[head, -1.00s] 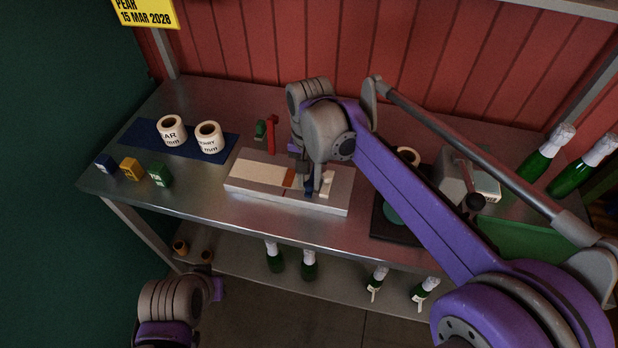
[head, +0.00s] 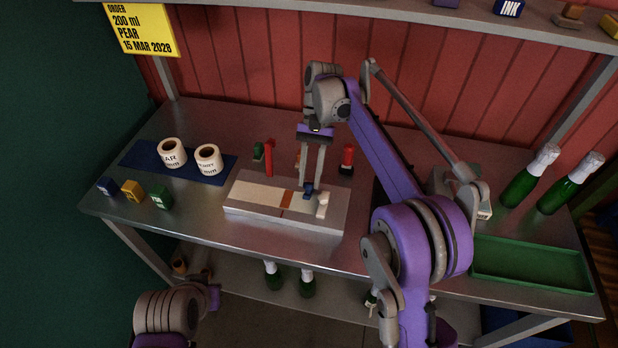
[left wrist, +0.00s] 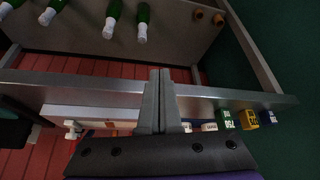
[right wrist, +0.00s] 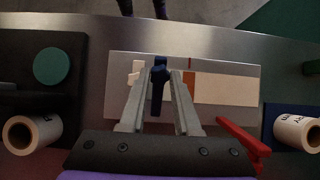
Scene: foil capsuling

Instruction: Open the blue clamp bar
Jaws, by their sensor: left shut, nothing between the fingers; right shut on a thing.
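The blue clamp bar (head: 308,188) is on the right part of a pale flat fixture (head: 245,212) on the bench. In the right wrist view the bar (right wrist: 157,90) stands between my fingertips, lengthwise to the view. My right gripper (head: 311,183) points down over the fixture and is shut on the bar. It also shows in the right wrist view (right wrist: 160,75). The fingers partly hide the bar in the head view. My left gripper (left wrist: 160,75) is shut and empty, in front of the bench's front edge.
A white knob (head: 323,203) stands beside the bar on the fixture. A red lever (head: 268,158) and red-capped post (head: 347,158) stand behind. Label rolls (head: 207,158) lie on a blue mat at left, with small coloured blocks (head: 132,190) in front. A green tray (head: 530,264) is at right.

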